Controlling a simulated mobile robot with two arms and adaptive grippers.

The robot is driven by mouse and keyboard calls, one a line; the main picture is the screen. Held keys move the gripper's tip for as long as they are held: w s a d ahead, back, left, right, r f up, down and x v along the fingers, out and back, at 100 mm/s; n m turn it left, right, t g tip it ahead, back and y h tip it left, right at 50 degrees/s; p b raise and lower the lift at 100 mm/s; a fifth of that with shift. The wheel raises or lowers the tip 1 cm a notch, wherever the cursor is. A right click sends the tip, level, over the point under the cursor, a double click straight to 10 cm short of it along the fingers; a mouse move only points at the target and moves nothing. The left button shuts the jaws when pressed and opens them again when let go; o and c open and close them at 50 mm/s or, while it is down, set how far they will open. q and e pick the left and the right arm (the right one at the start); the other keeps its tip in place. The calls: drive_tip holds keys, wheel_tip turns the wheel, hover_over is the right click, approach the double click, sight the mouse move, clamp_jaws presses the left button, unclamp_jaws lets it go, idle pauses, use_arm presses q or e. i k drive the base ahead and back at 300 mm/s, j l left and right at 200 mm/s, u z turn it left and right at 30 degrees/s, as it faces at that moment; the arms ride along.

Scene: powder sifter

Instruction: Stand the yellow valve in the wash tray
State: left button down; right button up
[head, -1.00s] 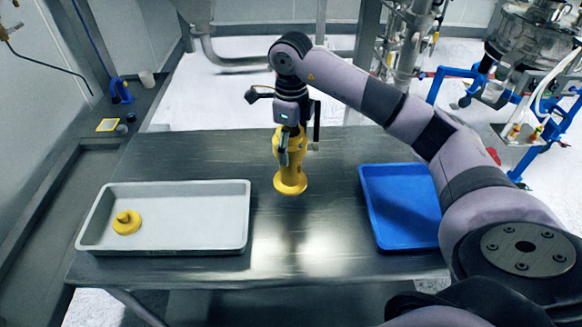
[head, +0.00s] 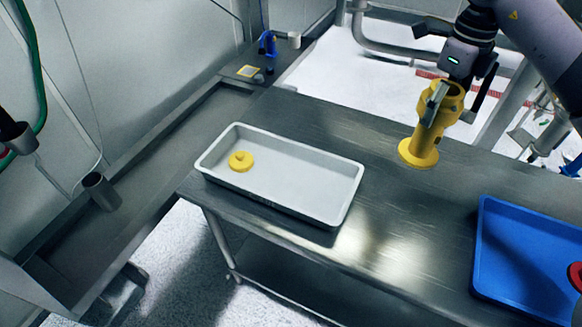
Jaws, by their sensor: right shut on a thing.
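The yellow valve (head: 446,103) has a wide round flange at its lower end and appears slightly tilted. My right gripper (head: 436,97) is shut on its upper body. The valve is over the table between the two trays, toward the far side; I cannot tell whether its flange touches the table. A light grey tray (head: 330,211) lies to the left with a small yellow round part (head: 240,162) in its left end. A blue tray (head: 510,245) lies at the right. My left gripper is out of view.
The steel table (head: 385,215) is bare between the trays. A red thing (head: 576,276) shows at the right picture edge, by the blue tray. A ledge with a blue tool (head: 267,46) runs along the wall at left.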

sight(306, 188)
drive_tip(key=i+j+z, duration=0.2)
drive_tip(key=j, duration=0.45)
drive_tip(key=i+j+z, duration=0.2)
drive_tip(key=j, duration=0.45)
drive_tip(key=j+z, duration=0.15)
drive_tip(key=j, duration=0.55)
